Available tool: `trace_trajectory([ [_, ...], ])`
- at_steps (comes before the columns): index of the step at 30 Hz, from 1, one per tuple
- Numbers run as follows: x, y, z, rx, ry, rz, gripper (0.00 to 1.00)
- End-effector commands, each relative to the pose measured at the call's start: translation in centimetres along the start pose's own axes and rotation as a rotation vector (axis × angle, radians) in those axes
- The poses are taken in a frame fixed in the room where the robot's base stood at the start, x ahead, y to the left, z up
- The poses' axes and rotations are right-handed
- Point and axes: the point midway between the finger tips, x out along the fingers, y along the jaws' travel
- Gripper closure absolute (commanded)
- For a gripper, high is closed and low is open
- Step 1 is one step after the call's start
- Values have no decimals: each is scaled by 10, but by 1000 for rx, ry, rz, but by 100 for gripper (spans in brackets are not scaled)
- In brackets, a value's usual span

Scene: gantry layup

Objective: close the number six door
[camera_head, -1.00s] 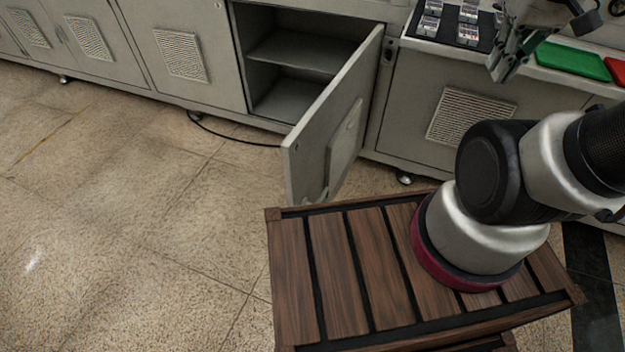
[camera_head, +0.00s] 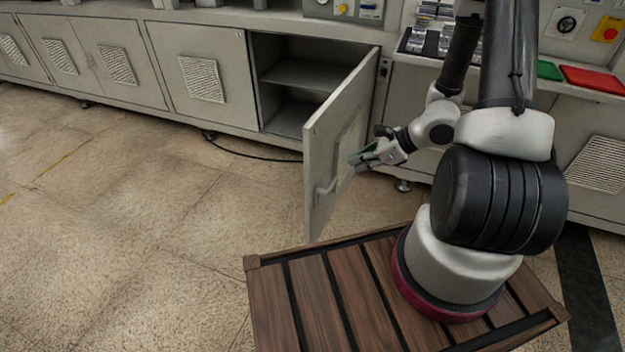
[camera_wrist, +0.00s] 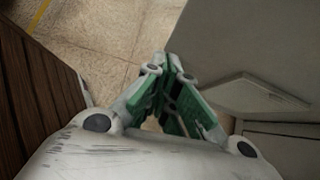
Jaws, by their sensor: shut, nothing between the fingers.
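A grey cabinet door (camera_head: 334,133) stands wide open, swung out from the cabinet row; its number cannot be read. Its hinge is on the right side of the opening. The open cabinet (camera_head: 291,118) shows a shelf and nothing on it. My gripper (camera_head: 358,161) is at the right of the door, close to the face with the raised panel; whether it touches cannot be told. In the wrist view my gripper (camera_wrist: 172,62) has its green-padded fingers together and empty, with the door (camera_wrist: 237,40) filling the right side.
A closed door with a vent (camera_head: 201,79) is left of the opening. A black cable (camera_head: 250,154) lies on the floor below the cabinets. The counter at right holds a green tray (camera_head: 549,71) and a red tray (camera_head: 592,79). Floor at left is clear.

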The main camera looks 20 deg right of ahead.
Motion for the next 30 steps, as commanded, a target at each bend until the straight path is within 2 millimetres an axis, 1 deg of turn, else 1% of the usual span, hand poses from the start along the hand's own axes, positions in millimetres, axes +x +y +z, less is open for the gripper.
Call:
trace_trajectory([
  [1,2,-9,1,30,4,-34,100],
  [3,4,-17,2,64,10,-66,100],
  [8,15,-22,0,88,18,-81,100],
  [11,30,-22,0,87,19,-78,100],
  [18,82,-25,-1,85,18,-77,100],
  [22,108,-27,-1,83,18,-77,100],
  [24,115,-30,10,79,16,-79,100],
  [30,130,-32,24,82,18,-80,100],
])
